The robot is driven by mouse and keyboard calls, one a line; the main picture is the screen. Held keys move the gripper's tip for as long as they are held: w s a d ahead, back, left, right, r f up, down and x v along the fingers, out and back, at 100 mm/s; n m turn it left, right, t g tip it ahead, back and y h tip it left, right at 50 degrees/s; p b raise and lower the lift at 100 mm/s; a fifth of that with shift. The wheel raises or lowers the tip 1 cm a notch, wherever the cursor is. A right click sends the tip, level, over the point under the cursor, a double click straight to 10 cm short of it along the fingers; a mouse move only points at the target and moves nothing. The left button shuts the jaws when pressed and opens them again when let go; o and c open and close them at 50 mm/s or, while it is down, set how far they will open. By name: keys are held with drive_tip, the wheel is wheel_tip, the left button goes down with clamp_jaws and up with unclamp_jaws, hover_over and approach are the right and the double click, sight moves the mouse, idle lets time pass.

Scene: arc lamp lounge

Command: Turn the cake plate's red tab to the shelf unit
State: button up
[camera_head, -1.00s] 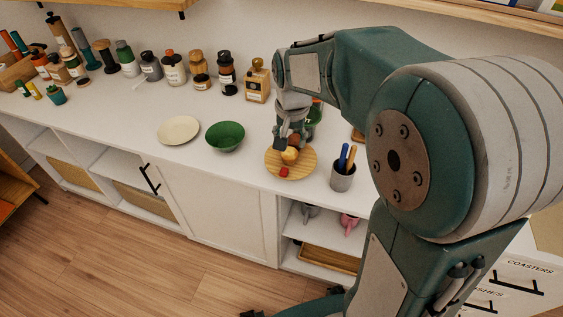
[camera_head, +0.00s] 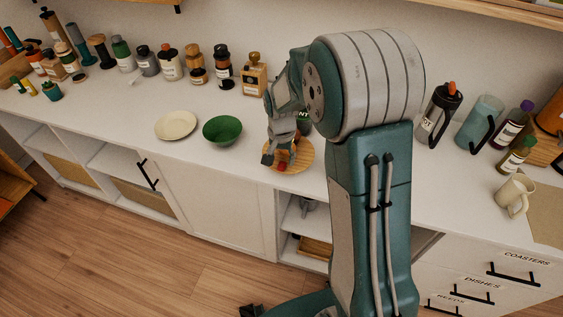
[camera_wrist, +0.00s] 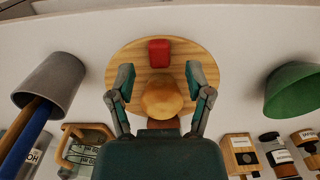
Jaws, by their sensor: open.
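The cake plate (camera_head: 304,160) is a round wooden board on the white counter, right of the green bowl. Its red tab (camera_head: 281,167) is at the front edge in the head view. In the wrist view the plate (camera_wrist: 135,55) fills the middle, with the red tab (camera_wrist: 159,53) near its top rim. A rounded tan knob or cake (camera_wrist: 162,98) stands on the plate. My gripper (camera_wrist: 160,80) is open above the plate, one finger on each side of the tan piece; contact is unclear. In the head view my gripper (camera_head: 282,154) partly hides the plate.
A green bowl (camera_head: 222,131) and cream plate (camera_head: 176,126) stand left of the cake plate. A grey cup of pens (camera_wrist: 58,80) is close by. Bottles line the back. An orange-brown wooden shelf unit (camera_head: 12,182) is at far left; a wall shelf (camera_head: 480,14) hangs above.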

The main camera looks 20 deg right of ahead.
drive_tip(key=shift+f, duration=1.25)
clamp_jaws()
